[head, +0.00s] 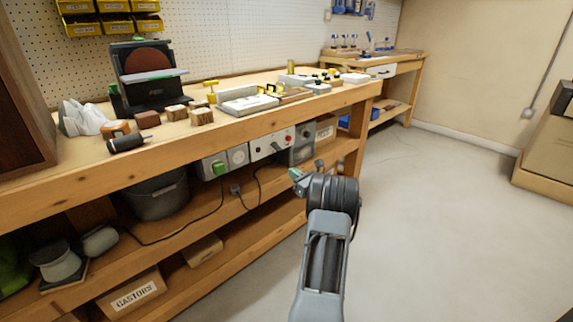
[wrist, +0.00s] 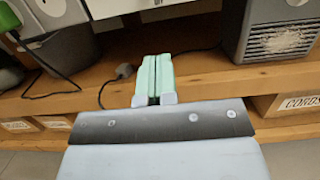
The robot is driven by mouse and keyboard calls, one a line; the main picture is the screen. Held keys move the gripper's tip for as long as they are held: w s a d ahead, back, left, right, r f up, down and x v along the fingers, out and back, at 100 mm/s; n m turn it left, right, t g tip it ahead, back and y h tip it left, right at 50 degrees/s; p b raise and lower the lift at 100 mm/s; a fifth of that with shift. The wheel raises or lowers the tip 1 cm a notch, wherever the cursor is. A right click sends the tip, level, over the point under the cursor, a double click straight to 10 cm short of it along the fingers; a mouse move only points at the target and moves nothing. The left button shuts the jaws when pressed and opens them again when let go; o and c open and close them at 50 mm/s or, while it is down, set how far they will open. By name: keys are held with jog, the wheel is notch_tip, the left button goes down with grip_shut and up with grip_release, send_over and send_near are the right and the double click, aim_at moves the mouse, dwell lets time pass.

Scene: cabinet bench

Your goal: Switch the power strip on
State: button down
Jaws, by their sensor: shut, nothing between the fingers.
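The power strip appears to be the pale unit under the bench's front edge. Its left part is a grey box (head: 215,167) with a round socket and a green plug. Its right part is a white panel (head: 262,149) with a dark plug and a red button-like part (head: 289,138). I cannot tell the switch's position. In the wrist view only the lower edge of the white panel (wrist: 115,8) shows, at the top. My gripper (head: 295,174) is shut and empty, in front of and below the panel, apart from it. Its pale green fingers (wrist: 154,76) are pressed together.
A grey vented box (head: 302,149) hangs right of the panel. Cables run down to the lower shelf (wrist: 205,85). A grey bin (head: 160,198) stands at left. Tools and wooden blocks lie on the bench top (head: 235,128). The floor at right (head: 440,220) is clear.

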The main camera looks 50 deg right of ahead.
jog(key=shift+s+a+f+p, duration=0.15)
jog(key=shift+s+f, duration=0.4)
jog(key=shift+s, duration=0.3)
jog(key=shift+s+d+f+p, duration=0.1)
jog(key=shift+s+f+p, duration=0.05)
jog(key=shift+s+f, duration=0.55)
jog(key=shift+r, duration=0.1)
